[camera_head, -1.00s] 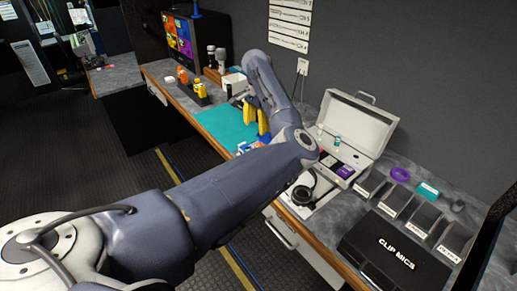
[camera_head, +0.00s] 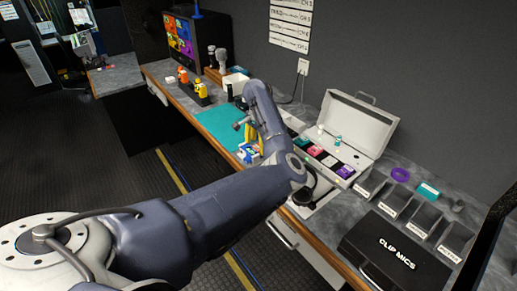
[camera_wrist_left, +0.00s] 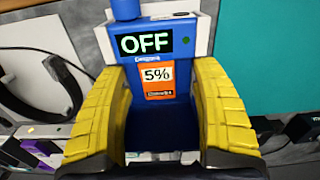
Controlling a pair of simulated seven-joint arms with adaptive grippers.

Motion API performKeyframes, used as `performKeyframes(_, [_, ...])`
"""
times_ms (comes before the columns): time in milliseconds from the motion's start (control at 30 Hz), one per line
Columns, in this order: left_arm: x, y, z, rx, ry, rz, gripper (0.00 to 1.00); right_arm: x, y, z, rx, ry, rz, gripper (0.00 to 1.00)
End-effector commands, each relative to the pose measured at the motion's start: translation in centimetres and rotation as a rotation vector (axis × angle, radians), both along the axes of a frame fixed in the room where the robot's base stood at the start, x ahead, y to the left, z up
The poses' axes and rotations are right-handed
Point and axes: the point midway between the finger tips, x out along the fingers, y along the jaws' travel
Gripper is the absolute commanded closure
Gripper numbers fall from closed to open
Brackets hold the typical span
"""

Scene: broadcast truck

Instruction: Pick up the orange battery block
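A blue device (camera_wrist_left: 158,60) with an "OFF" display fills the middle of the left wrist view. On its front is an orange piece marked "5%" (camera_wrist_left: 157,82); I cannot tell whether this is a separate block or a label. The device shows small and partly hidden in the head view (camera_head: 246,153), at the front edge of the teal mat (camera_head: 220,124). My left gripper (camera_wrist_left: 154,72) has its yellow fingers spread on either side of the device, apparently without gripping it. An orange item (camera_head: 183,76) also stands at the back left. My right gripper is out of view.
An open grey case (camera_head: 354,122) with several coloured blocks stands right of my left arm. A black "CLIP MICS" box (camera_head: 395,250) and several dark holders lie nearer. Headphones (camera_head: 308,190) lie by the case. Most of the teal mat is clear.

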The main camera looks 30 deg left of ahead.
Motion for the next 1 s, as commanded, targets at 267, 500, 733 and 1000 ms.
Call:
performKeyframes(267, [0.15, -0.57, -0.81, -0.010, -0.001, -0.004, 0.38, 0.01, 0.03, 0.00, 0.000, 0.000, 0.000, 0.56])
performKeyframes(500, [0.21, -0.63, -0.74, -0.010, -0.003, -0.004, 0.52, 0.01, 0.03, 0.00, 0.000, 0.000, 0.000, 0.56])
performKeyframes(733, [0.20, -0.54, -0.71, -0.010, -0.003, -0.003, 0.79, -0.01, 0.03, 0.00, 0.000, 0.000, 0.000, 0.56])
performKeyframes(1000, [0.17, -0.54, -0.72, -0.010, -0.002, -0.003, 1.00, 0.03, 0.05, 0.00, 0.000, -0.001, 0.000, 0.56])
